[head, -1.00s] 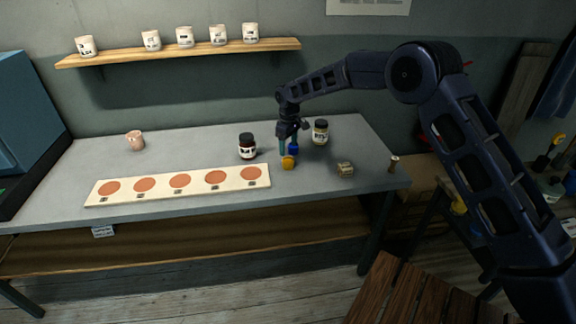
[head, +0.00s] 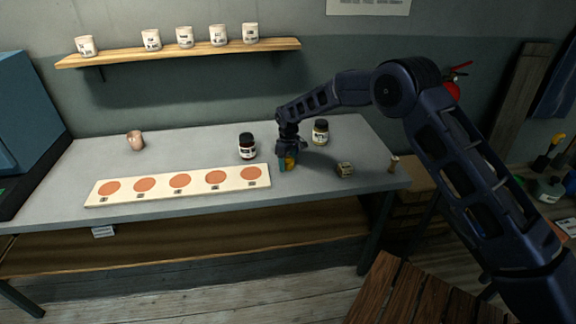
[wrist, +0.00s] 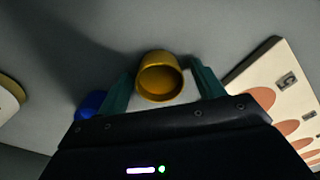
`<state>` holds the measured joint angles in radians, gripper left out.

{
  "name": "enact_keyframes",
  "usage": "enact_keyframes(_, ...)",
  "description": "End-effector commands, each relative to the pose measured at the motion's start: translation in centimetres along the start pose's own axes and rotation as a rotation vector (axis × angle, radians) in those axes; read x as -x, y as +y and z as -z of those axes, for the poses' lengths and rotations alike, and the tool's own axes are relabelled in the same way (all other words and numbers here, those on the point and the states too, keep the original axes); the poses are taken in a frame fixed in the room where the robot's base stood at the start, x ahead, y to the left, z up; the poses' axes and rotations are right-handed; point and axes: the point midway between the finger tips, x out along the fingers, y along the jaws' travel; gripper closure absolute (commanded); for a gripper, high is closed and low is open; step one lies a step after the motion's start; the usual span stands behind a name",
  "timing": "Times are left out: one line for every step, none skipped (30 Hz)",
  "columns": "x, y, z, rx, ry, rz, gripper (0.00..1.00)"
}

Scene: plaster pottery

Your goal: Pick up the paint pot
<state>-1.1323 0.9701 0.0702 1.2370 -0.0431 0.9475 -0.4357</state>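A small yellow paint pot (head: 290,163) stands on the grey table, right of the board with round orange-brown patches. The wrist view shows the yellow pot (wrist: 160,77) from above, its mouth open. My gripper (head: 287,165) is down at the pot, with its teal fingers on either side. In the wrist view my gripper (wrist: 161,72) is open, with narrow gaps between the fingers and the pot. A blue object (wrist: 90,104), perhaps another pot, is partly hidden behind the left finger. In the head view my gripper hides much of the yellow pot and the blue object.
A dark jar (head: 247,147) stands left of my gripper and another jar (head: 320,132) behind right. A small block-like item (head: 345,169) lies to the right. The patterned board (head: 150,189) runs along the front left.

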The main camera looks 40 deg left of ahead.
Motion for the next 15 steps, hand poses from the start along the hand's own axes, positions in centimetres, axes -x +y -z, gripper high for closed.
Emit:
enact_keyframes(0.0, 0.0, 0.0, 0.0, 0.0, 0.0, 0.43)
enact_keyframes(0.01, 0.0, 0.0, 0.0, 0.0, 0.0, 0.49)
enact_keyframes(0.02, 0.0, 0.0, 0.0, 0.0, 0.0, 0.57)
enact_keyframes(0.02, 0.0, 0.0, 0.0, 0.0, 0.0, 0.62)
enact_keyframes(0.02, 0.0, 0.0, 0.0, 0.0, 0.0, 0.68)
enact_keyframes(0.02, 0.0, 0.0, 0.0, 0.0, 0.0, 0.76)
enact_keyframes(0.02, 0.0, 0.0, 0.0, 0.0, 0.0, 0.79)
enact_keyframes(0.02, 0.0, 0.0, 0.0, 0.0, 0.0, 0.79)
enact_keyframes(0.04, 0.0, 0.01, 0.0, 0.0, 0.0, 0.79)
enact_keyframes(0.04, 0.0, 0.01, 0.0, 0.0, 0.0, 0.8)
enact_keyframes(0.05, 0.0, 0.01, 0.0, 0.0, 0.0, 0.8)
enact_keyframes(0.05, 0.0, 0.01, 0.0, 0.0, 0.0, 0.8)
enact_keyframes(0.05, 0.0, 0.01, 0.0, 0.0, 0.0, 0.8)
enact_keyframes(0.07, 0.0, 0.01, 0.0, 0.0, 0.0, 0.8)
enact_keyframes(0.15, 0.0, 0.01, 0.0, 0.0, 0.0, 0.8)
